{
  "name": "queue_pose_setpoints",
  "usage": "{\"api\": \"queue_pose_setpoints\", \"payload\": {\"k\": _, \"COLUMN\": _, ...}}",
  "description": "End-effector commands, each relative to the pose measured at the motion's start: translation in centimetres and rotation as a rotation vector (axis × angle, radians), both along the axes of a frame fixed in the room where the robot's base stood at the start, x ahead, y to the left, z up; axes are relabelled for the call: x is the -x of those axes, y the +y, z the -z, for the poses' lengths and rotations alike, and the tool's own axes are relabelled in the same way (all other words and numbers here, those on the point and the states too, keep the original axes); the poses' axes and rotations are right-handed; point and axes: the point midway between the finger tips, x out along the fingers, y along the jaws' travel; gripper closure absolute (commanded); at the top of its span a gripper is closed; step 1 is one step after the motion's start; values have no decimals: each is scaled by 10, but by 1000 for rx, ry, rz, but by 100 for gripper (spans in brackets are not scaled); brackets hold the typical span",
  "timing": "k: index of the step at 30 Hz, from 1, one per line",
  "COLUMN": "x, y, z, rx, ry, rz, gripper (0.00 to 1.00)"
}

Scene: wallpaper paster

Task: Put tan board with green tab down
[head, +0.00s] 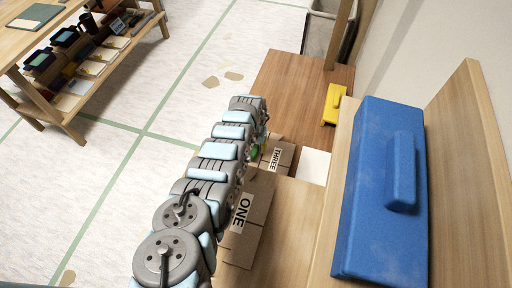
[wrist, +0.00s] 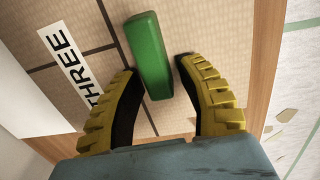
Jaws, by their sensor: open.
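The tan board with the green tab lies flat in the wrist view, its tan surface (wrist: 190,25) marked by a "THREE" label (wrist: 68,60). The green tab (wrist: 149,55) stands up between the fingers of my gripper (wrist: 158,75), which are open with a gap on either side of it. In the head view my arm hides most of the tab (head: 254,152) and my gripper. The "THREE" label (head: 277,158) shows just right of my arm there.
A tan board labelled "ONE" (head: 241,214) lies nearer. A white panel (head: 313,166) is beside the "THREE" label. A yellow block (head: 333,104) and a large blue block (head: 381,190) stand to the right. A shelf with several items (head: 84,60) is at upper left.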

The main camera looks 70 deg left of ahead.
Motion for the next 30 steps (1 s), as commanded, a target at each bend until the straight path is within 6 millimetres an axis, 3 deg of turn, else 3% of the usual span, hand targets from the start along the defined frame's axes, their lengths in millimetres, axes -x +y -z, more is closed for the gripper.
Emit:
{"api": "queue_pose_setpoints", "payload": {"k": 16, "x": 2, "y": 2, "z": -66, "rx": 1, "ry": -1, "rz": -2, "gripper": 62}}
{"api": "queue_pose_setpoints", "payload": {"k": 30, "x": 2, "y": 4, "z": -106, "rx": 1, "ry": -1, "rz": -1, "gripper": 62}}
